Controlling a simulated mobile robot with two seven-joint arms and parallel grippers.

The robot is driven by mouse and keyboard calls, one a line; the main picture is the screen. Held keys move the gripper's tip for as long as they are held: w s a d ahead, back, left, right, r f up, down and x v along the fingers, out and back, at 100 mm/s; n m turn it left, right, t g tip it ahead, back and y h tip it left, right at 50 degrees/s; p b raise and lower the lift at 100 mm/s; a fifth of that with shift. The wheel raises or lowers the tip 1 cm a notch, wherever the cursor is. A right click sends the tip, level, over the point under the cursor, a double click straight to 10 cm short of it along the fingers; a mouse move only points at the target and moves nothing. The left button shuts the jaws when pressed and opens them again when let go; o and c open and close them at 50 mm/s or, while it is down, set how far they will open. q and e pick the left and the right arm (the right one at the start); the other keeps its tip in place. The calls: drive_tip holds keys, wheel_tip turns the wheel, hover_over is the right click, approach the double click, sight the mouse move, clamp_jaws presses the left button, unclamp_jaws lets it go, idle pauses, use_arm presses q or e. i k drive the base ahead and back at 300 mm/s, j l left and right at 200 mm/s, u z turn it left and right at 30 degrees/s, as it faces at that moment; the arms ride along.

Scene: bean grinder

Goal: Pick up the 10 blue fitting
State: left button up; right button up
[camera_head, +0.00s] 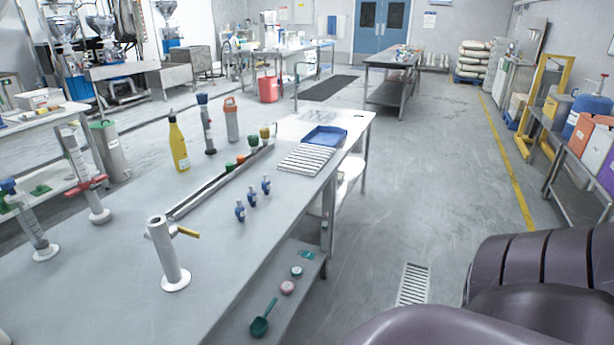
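Three small blue fittings stand upright in a slanting row on the grey metal table (120,285). The nearest blue fitting (240,211) is at the left of the row, the middle blue fitting (252,197) is just behind it, and the farthest blue fitting (266,185) is to the right, close to the table's right edge. Any number on them is too small to read. Neither of my grippers is in view.
A metal post with a yellow lever (168,255) stands in front of the fittings. Behind them are a long channel (215,182), a slatted rack (306,159), a blue tray (325,137) and a yellow bottle (178,143). A lower shelf holds a green scoop (262,322).

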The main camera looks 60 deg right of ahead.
sight(266, 184)
drive_tip(key=z, duration=1.4)
drive_tip(key=i+l+u, duration=0.1)
drive_tip(key=u, duration=0.95)
drive_tip(key=l+u, duration=0.4)
drive_tip(key=i+l+u, duration=0.1)
drive_tip(key=l+u, duration=0.65)
drive_tip(key=l, duration=0.45)
drive_tip(key=k+l, duration=0.1)
drive_tip(key=l, duration=0.4)
drive_tip(key=k+l, duration=0.1)
drive_tip(key=l, duration=0.85)
drive_tip(key=k, duration=0.05)
